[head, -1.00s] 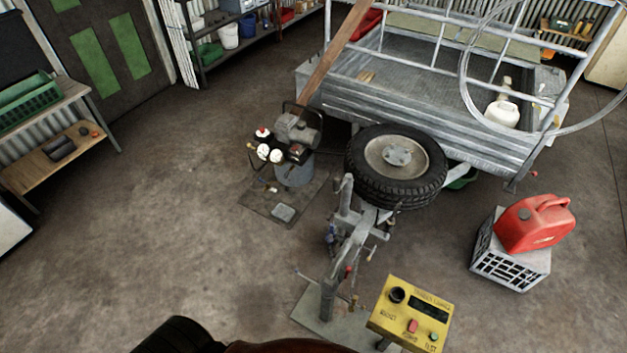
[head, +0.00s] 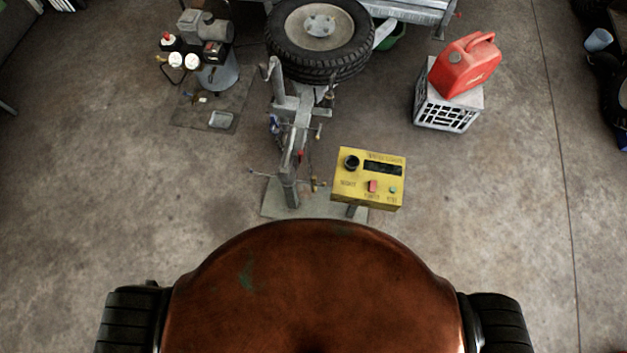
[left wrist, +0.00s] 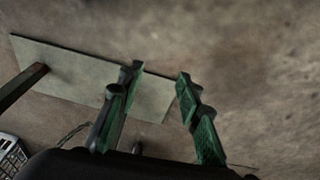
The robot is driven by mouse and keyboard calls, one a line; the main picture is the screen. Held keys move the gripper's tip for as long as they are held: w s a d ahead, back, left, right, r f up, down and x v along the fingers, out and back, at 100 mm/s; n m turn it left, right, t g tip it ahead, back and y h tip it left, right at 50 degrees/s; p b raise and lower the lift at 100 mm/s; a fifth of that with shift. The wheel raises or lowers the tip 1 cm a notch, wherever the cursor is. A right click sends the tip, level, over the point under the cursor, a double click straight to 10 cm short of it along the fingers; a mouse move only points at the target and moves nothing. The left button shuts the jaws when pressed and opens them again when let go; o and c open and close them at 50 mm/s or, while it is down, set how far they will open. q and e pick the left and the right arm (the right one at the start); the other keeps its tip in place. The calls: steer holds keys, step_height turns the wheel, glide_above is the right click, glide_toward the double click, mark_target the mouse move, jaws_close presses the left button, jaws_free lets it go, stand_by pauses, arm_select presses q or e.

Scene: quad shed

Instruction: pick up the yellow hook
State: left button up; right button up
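I cannot make out a yellow hook in either view. The only clearly yellow thing is a control box (head: 369,178) with a dark display and a red button, just beyond my base in the head view. My left gripper (left wrist: 157,76) shows in the left wrist view as two green and black fingers. They stand apart with nothing between them, over the floor and a flat grey plate (left wrist: 60,72). Neither gripper shows in the head view, and my right gripper is in no view.
A trailer with a spare tyre (head: 319,40) and a drawbar (head: 296,130) stands ahead. A compressor (head: 217,75) is left of it. A red jerry can (head: 465,64) sits on a crate (head: 447,108) at right. Floor at both sides is largely clear.

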arm_select(q)
steer(key=w+d+r+t+b, duration=0.1)
steer(key=w+d+r, duration=0.35)
steer(key=w, duration=0.25)
steer(key=w+d+r+b, duration=0.1)
steer(key=w+d+r, duration=0.3)
steer(key=w+d, duration=0.25)
steer(key=t+b, duration=0.1)
steer(key=b, duration=0.1)
glide_toward(314, 179)
steer(key=x, duration=0.4)
steer(key=shift+d+f, duration=0.2)
steer(key=shift+f, duration=0.25)
steer(key=b+x, duration=0.1)
steer(key=x, duration=0.2)
steer(key=shift+w, duration=0.15)
steer(key=b+x, duration=0.2)
steer(key=x, duration=0.1)
steer(key=shift+a, duration=0.2)
steer(key=shift+w+d+f+b, duration=0.1)
steer(key=shift+w+f+b, duration=0.25)
steer(key=shift+f, duration=0.2)
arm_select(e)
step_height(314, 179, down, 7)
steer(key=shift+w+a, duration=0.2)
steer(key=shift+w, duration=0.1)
arm_select(q)
steer(key=shift+c, duration=0.6)
jaws_close()
